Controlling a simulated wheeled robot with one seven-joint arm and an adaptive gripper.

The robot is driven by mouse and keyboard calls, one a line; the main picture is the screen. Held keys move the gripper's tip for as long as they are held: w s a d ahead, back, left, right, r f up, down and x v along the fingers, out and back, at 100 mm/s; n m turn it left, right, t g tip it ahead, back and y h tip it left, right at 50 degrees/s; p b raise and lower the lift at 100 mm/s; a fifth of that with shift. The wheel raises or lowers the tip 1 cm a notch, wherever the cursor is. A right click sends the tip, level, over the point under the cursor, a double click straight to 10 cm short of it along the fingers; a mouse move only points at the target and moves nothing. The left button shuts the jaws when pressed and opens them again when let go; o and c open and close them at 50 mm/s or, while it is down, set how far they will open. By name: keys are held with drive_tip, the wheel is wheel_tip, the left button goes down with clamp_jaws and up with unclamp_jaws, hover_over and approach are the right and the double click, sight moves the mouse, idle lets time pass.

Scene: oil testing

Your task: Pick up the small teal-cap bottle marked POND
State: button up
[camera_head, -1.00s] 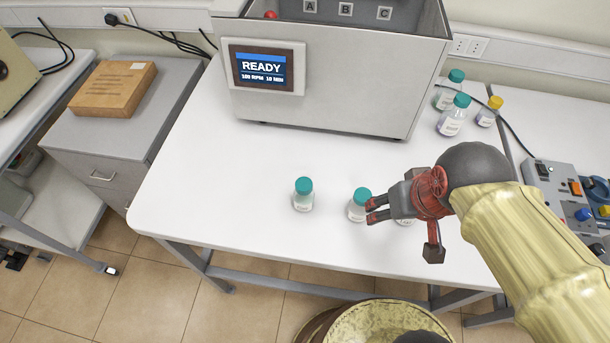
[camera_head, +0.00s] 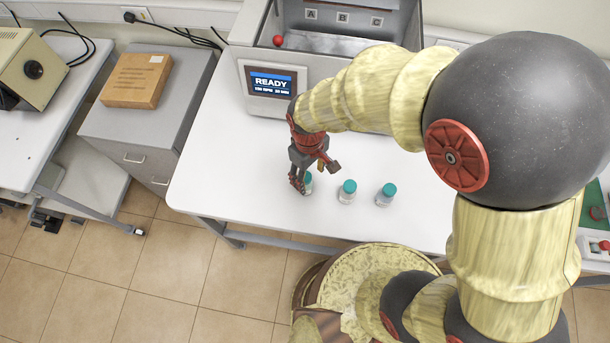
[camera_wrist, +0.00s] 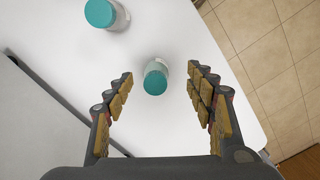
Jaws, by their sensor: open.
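Three small teal-cap bottles stand upright in a row near the front edge of the white table. The left bottle (camera_head: 308,184) is partly hidden by my gripper (camera_head: 298,183); the middle bottle (camera_head: 347,191) and right bottle (camera_head: 386,194) stand clear. Their labels are too small to read, so I cannot tell which is marked POND. In the wrist view my gripper (camera_wrist: 160,97) is open, with one bottle (camera_wrist: 155,78) between its spread fingers, apparently touching neither. A second bottle (camera_wrist: 104,14) is at the upper left there, outside the fingers.
A grey machine with a READY screen (camera_head: 271,82) stands at the back of the white table (camera_head: 225,175). A grey cabinet with a cardboard box (camera_head: 137,80) is to the left. The tabletop left of the bottles is clear.

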sight(306, 177)
drive_tip(key=shift+w+a+n+t, duration=0.3)
drive_tip(key=shift+w+a, duration=0.25)
drive_tip(key=shift+w, duration=0.3)
wheel_tip(306, 177, down, 2)
drive_tip(key=shift+s, duration=0.1)
drive_tip(key=shift+w+a+f, duration=0.1)
drive_tip(key=shift+w+f, duration=0.1)
drive_tip(key=shift+f, duration=1.15)
drive_tip(key=shift+w+a+f, duration=0.1)
drive_tip(key=shift+w+f, duration=0.05)
drive_tip(key=shift+f, duration=1.2)
drive_tip(key=shift+c, duration=0.8)
clamp_jaws()
